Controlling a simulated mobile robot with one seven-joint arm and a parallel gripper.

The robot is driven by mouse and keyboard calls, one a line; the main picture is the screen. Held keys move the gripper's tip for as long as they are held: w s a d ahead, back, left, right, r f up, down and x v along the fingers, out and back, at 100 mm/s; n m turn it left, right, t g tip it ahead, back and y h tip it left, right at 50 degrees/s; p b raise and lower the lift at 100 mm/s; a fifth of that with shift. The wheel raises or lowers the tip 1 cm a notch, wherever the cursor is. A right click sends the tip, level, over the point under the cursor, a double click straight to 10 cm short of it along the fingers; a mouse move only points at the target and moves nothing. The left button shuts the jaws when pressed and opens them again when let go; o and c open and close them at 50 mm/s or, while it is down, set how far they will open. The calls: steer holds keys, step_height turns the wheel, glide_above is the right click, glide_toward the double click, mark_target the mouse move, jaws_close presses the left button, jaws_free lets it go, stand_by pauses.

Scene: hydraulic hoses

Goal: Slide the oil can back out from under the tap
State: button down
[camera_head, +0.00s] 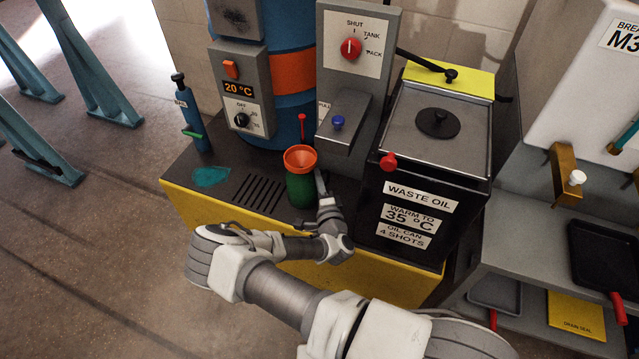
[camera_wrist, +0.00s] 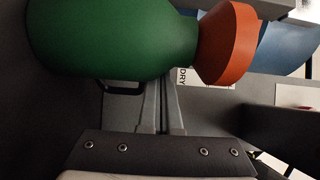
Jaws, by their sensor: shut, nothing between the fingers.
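The oil can is a green bottle (camera_head: 300,188) with an orange funnel top (camera_head: 300,156). It stands upright on the dark bench top, just in front and left of the grey tap housing (camera_head: 345,118) with its blue knob. In the wrist view the green body (camera_wrist: 110,38) and orange funnel (camera_wrist: 228,42) fill the top. My gripper (camera_head: 320,178) is low at the can's right side, between it and the waste oil box. Its fingers (camera_wrist: 160,100) are shut and empty, with tips close beside the green body. I cannot tell whether they touch it.
The waste oil box (camera_head: 432,165) stands close on the right. A blue tank with a temperature panel (camera_head: 240,95) is behind, and a small blue bottle (camera_head: 190,118) is at left. The bench top (camera_head: 225,160) left of the can is mostly free, with a slotted grate and a teal spill.

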mark_target(305, 181)
steer(key=a, duration=0.1)
steer(key=s+a+p, duration=0.2)
steer(key=shift+a+r, duration=0.2)
steer(key=shift+a, duration=0.05)
steer(key=shift+s+a+f, duration=0.15)
steer(key=shift+s+a, duration=0.05)
steer(key=shift+a, duration=0.15)
steer(key=shift+s, duration=0.1)
